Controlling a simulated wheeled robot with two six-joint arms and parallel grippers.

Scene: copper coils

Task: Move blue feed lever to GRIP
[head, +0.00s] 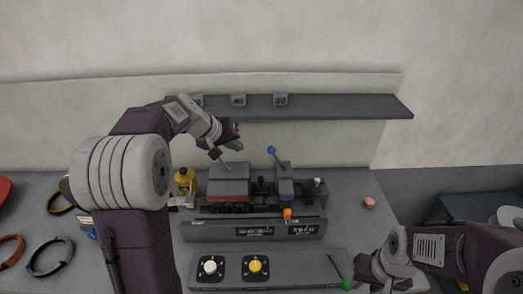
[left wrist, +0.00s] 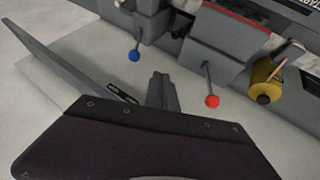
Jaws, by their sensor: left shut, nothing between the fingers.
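The blue feed lever is a thin rod with a blue ball (head: 271,150) standing up from the right part of the grey machine. It also shows in the left wrist view (left wrist: 134,56), left of my fingers. My left gripper (head: 226,136) is shut and empty above the machine's back, left of the blue ball and apart from it. Its shut fingers show in the left wrist view (left wrist: 160,85), between the blue ball and a red-ball lever (left wrist: 212,101). My right gripper (head: 368,271) is low at the right, near a green-ball lever (head: 346,284); its finger opening is unclear. I cannot read a GRIP mark.
A grey shelf (head: 340,107) with small number blocks hangs behind the machine. A panel with white and yellow knobs (head: 256,265) lies in front. Coils (head: 50,256) lie on the left; the bench at right is mostly clear.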

